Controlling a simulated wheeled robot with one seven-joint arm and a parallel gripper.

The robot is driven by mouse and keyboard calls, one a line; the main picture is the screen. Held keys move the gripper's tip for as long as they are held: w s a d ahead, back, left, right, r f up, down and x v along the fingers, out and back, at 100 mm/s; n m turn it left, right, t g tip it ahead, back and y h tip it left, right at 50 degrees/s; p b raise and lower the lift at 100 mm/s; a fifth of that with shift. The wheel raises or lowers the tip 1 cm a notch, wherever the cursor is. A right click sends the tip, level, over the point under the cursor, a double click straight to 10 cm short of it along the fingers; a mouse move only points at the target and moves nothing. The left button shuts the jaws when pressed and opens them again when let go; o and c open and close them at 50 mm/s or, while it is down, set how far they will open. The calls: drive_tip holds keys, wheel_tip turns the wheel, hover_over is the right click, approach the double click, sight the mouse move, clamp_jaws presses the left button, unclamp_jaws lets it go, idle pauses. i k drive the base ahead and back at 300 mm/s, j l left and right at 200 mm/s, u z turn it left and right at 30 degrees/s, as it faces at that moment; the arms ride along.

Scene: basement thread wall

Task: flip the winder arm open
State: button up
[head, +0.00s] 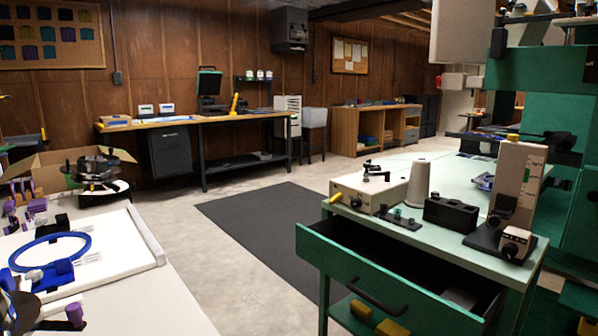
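A cream box-shaped unit (352,193) that looks like the winder sits on the left end of the green cart's top. A small dark mechanism (376,173) stands on top of it, and a yellow knob (335,198) sticks out at its front left corner. The winder arm seems to be part of that dark mechanism, but it is too small to tell whether it is folded or open. My gripper is not in view.
A cone of thread (419,183), a black block (451,215) and an upright gauge-like device (517,185) stand beside the unit. The cart's drawer (385,285) is pulled out in front. A white table (165,305) is at left. Floor between is clear, with a dark mat (270,222).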

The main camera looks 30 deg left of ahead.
sight(366, 166)
drive_tip(key=u, duration=0.8)
